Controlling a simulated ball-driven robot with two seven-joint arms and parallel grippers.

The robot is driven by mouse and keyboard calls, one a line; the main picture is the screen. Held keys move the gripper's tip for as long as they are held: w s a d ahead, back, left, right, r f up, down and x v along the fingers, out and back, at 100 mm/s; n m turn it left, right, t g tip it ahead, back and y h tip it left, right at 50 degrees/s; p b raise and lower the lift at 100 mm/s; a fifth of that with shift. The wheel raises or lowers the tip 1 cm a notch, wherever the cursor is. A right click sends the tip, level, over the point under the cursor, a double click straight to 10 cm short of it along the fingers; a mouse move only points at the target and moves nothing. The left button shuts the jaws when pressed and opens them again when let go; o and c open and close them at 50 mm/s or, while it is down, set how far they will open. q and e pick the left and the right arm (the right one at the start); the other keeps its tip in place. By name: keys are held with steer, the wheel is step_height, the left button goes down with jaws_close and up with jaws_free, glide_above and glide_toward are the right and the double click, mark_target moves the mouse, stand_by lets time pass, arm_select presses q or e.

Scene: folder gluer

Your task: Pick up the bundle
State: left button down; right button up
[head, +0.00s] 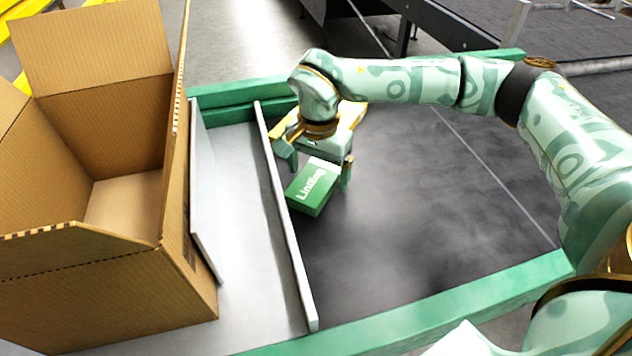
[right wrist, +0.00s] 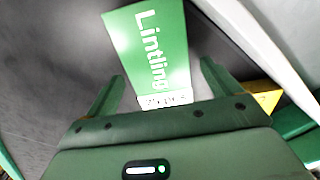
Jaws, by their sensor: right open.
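In the right wrist view the bundle (right wrist: 150,50) lies ahead of and between the two open fingers of my right gripper (right wrist: 160,85), and I see no clear contact. Part of the bundle's far end is hidden under the gripper in the head view. My left gripper is not in view.
An open, empty cardboard box (head: 110,270) stands at the left on a grey surface. A grey rail (head: 285,215) divides that surface from the dark belt (head: 420,200). A green frame bar (head: 430,310) edges the front. The belt right of the bundle is clear.

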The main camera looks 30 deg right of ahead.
steer(key=shift+f, duration=0.6)
steer(key=shift+r, duration=0.15)
steer(key=c, duration=1.1)
steer(key=shift+r, duration=0.1)
steer(key=shift+c, duration=0.2)
